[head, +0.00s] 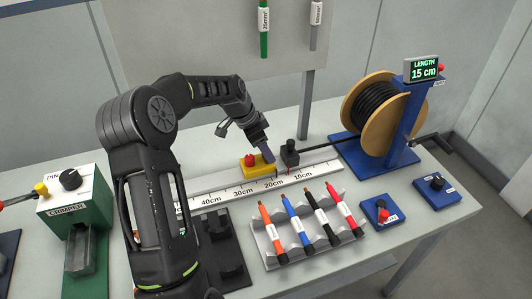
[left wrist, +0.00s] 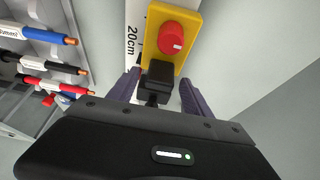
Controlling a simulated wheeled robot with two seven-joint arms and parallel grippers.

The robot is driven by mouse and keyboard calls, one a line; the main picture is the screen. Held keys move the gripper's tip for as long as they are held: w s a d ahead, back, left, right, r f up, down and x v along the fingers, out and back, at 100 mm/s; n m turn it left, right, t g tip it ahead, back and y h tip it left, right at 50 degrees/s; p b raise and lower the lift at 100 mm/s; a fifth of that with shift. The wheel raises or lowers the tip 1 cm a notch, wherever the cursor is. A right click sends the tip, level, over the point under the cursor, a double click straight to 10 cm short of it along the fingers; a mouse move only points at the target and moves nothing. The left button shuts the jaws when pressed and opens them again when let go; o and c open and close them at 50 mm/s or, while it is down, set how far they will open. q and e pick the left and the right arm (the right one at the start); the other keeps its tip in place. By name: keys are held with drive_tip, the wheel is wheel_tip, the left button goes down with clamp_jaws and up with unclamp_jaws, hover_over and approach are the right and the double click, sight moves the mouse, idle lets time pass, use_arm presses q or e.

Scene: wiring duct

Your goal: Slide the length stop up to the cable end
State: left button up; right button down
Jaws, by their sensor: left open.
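The length stop appears as a yellow block (head: 254,168) with a red knob, on the white ruler (head: 219,183) near the 20 cm mark. It also shows at the top of the left wrist view (left wrist: 172,40). My left gripper (head: 265,153) is open, just above the stop's right part. In the left wrist view my gripper (left wrist: 160,90) has its fingers on either side of a black block (left wrist: 159,75) at the yellow block's edge; I cannot tell if they touch. The black cable (head: 320,144) runs from the reel to a black post (head: 289,155) right of the stop. Its exact end is hidden.
The wooden reel (head: 381,113) on its blue stand is behind right. A green crimper (head: 76,212) stands at left. Blue control boxes (head: 436,189) sit at right.

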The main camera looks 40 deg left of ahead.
use_arm(q)
drive_tip(key=shift+w+d+f, duration=0.1)
drive_tip(key=shift+f, duration=0.25)
drive_tip(key=shift+c, duration=0.5)
clamp_jaws()
idle(0.8)
